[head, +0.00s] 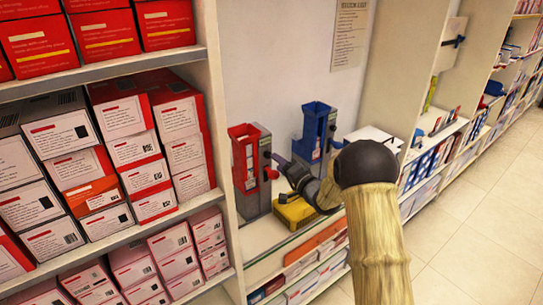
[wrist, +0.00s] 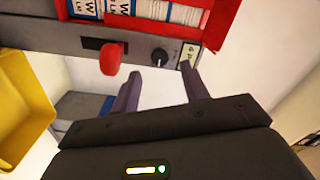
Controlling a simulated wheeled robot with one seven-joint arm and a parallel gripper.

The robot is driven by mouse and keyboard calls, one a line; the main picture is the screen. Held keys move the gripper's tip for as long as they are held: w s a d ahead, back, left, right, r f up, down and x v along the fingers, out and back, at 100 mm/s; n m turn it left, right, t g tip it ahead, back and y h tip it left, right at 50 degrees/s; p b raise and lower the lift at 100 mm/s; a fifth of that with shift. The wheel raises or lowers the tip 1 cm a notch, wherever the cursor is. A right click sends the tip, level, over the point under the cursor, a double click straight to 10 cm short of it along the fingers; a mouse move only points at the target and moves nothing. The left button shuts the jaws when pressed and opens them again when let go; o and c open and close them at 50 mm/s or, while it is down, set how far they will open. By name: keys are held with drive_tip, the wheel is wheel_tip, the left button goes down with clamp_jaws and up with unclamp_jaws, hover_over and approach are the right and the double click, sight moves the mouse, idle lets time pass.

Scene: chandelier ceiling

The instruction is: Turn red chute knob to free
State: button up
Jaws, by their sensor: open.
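The red chute (head: 243,140) stands at the left of the shelf bay on a grey body. In the wrist view its red bin (wrist: 215,15) fills the top and holds several boxes. Below it, the grey panel carries a red lever (wrist: 112,58), a black round knob (wrist: 159,56) with a pale pointer mark, and a small label (wrist: 188,52). My gripper (wrist: 160,72) is open and empty, its two dark fingers below and on either side of the knob in the picture. I cannot make out contact. In the head view my gripper (head: 279,170) is at the red chute's right side.
A blue chute (head: 317,125) stands just right of the red one. A yellow tray (head: 296,212) sits below my gripper; it also shows in the wrist view (wrist: 22,110). Shelves of red-and-white boxes (head: 120,115) are at the left. Open floor (head: 480,230) lies at right.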

sight(269, 156)
drive_tip(key=p+x, duration=0.1)
drive_tip(key=x, duration=0.4)
drive_tip(key=c, duration=1)
